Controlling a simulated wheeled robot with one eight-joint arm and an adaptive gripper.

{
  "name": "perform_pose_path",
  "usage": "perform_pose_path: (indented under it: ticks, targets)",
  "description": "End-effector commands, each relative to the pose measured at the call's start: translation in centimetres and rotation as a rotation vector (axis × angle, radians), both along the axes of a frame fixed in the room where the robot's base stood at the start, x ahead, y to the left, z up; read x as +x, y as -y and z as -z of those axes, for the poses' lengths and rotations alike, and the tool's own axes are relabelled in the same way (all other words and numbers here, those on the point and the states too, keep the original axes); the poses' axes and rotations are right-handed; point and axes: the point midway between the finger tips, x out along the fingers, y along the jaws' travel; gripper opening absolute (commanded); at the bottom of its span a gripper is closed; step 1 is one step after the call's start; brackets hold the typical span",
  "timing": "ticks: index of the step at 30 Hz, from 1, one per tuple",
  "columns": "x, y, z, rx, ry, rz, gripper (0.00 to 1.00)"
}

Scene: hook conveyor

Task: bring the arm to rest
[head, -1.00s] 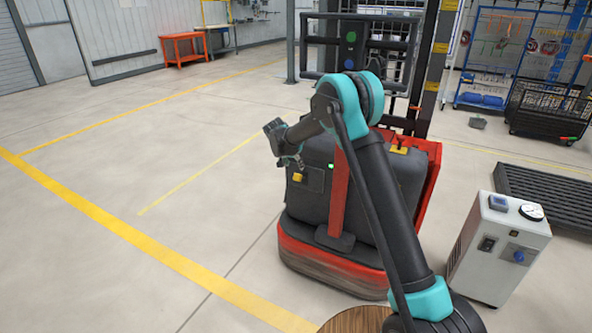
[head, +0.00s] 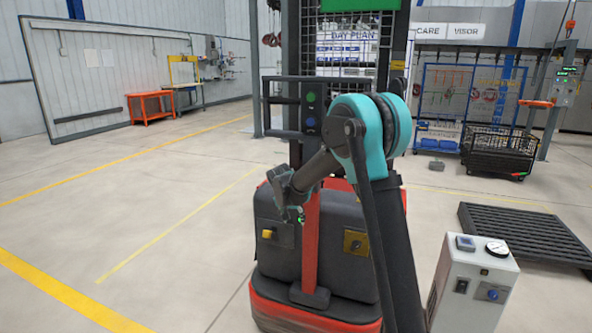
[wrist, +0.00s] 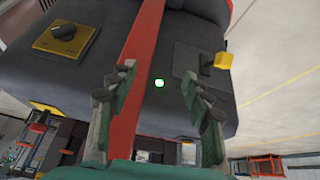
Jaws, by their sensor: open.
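My gripper (head: 290,208) hangs at the end of my bent arm, in front of the dark body of a red and black lift truck (head: 335,244). In the wrist view my gripper (wrist: 158,95) shows its two green and black fingers spread apart with nothing between them. Behind the fingers are the truck's red upright bar (wrist: 135,60), a yellow-plated dial (wrist: 66,38) and a yellow switch (wrist: 223,61). The gap between the fingertips and the truck cannot be told exactly.
A grey box with a gauge (head: 474,285) stands right of my arm. A dark slatted pallet (head: 520,232) lies behind it. A black wire basket (head: 499,152) and an orange table (head: 151,106) stand farther back. The floor at left is clear, with yellow lines.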

Motion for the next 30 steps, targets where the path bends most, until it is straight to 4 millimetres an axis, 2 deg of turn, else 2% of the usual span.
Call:
perform_pose_path:
  ticks: [1,6,11,15,21,24,27,30]
  targets:
    - [-1.7,2.2,-0.6,0.002,-0.011,-0.006,0.5]
    - [-7.4,7.8,-1.7,0.006,-0.045,-0.048,0.5]
    - [-13.4,12.3,-2.0,0.013,-0.07,-0.089,0.5]
    - [-19.0,15.5,-1.5,0.023,-0.088,-0.127,0.5]
    - [-27.3,19.0,0.1,0.037,-0.103,-0.179,0.5]
    - [-31.3,20.1,1.3,0.043,-0.106,-0.206,0.5]
    - [-34.7,20.7,2.5,0.049,-0.106,-0.229,0.5]
    - [-37.1,21.1,3.5,0.053,-0.106,-0.247,0.5]
